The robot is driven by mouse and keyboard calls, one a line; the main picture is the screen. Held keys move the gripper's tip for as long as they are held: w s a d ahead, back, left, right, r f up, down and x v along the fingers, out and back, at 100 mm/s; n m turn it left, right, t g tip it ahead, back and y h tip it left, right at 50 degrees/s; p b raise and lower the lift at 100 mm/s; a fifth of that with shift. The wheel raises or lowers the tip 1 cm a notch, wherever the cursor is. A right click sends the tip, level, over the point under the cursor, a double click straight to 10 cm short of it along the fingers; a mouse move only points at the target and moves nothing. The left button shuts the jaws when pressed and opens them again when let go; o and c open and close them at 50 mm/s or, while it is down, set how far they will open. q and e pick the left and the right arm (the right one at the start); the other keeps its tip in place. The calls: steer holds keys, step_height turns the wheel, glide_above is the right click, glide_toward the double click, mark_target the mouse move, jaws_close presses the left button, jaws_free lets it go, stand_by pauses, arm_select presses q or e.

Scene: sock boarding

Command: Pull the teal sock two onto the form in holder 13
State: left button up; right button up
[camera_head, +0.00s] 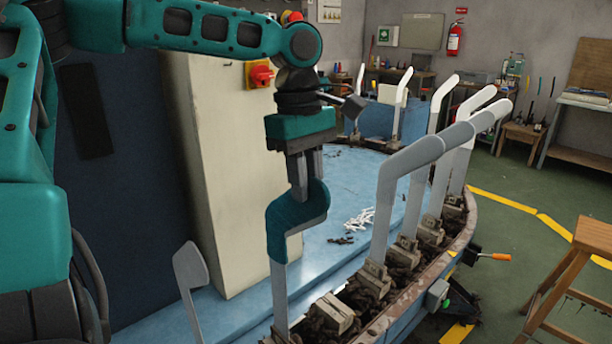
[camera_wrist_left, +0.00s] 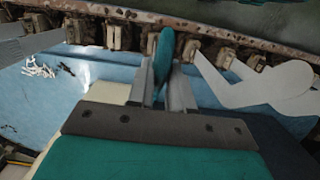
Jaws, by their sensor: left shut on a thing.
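The teal sock (camera_head: 293,224) sits over the bent upper part of a grey form (camera_head: 279,297). The form's bare leg shows below the sock and goes down toward the holder row at the rim. My left gripper (camera_head: 307,186) comes from above, its fingers shut on the upper part of the sock. In the left wrist view the sock (camera_wrist_left: 163,50) shows narrow and edge-on between the fingertips of my left gripper (camera_wrist_left: 163,78). The form's holder is mostly out of view at the bottom, and no holder number is readable. My right gripper is not in view.
Several pale forms stand along the rim to the right, one with a grey sock (camera_head: 424,152). Another bare form (camera_head: 188,282) stands at the lower left. A cream cabinet (camera_head: 215,180) rises behind the sock. White pieces (camera_head: 360,218) lie on the blue table (camera_head: 335,247).

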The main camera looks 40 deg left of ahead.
arm_select(q)
steer(key=shift+f, duration=0.9)
steer(key=o, duration=0.9)
steer(key=r, duration=0.4)
steer(key=a+r+p, duration=0.1)
steer(key=r, duration=0.3)
steer(key=r+p, duration=0.1)
steer(key=r, duration=0.4)
steer(key=shift+a, duration=0.3)
steer(key=shift+f, duration=0.1)
